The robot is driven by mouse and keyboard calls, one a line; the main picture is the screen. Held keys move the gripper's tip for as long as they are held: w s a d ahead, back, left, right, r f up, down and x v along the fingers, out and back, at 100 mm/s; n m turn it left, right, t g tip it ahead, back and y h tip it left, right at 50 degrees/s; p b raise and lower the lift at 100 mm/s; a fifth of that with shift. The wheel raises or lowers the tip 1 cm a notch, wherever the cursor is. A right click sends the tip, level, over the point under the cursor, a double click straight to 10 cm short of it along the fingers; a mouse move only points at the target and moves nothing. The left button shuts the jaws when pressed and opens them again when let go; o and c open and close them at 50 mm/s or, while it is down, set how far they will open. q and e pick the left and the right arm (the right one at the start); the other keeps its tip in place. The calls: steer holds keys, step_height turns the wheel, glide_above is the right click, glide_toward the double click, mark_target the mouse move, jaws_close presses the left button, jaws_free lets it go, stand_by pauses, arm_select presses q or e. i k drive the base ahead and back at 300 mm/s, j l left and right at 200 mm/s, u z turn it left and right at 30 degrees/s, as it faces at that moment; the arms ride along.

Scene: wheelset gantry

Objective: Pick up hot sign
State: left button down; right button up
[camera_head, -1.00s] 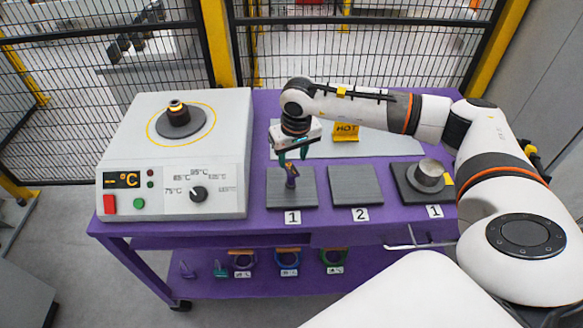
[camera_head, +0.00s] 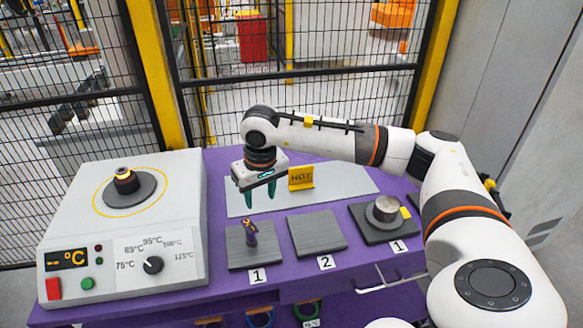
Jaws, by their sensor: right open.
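The hot sign (camera_head: 301,178) is a small yellow stand with dark lettering. It stands upright on the light grey plate (camera_head: 345,182) at the back of the purple table. My right gripper (camera_head: 260,199) hangs over that plate, just left of the sign and apart from it. Its teal fingers point down and are spread, with nothing between them. My left gripper is out of view.
A heater (camera_head: 125,235) with a knob and a ringed hot plate fills the table's left side. A purple tool (camera_head: 250,232) stands on the left grey pad. The middle pad (camera_head: 318,232) is empty. A metal cylinder (camera_head: 386,209) sits on the right pad. A mesh fence stands behind.

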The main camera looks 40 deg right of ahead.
mark_target(300, 179)
steer(key=z, duration=1.4)
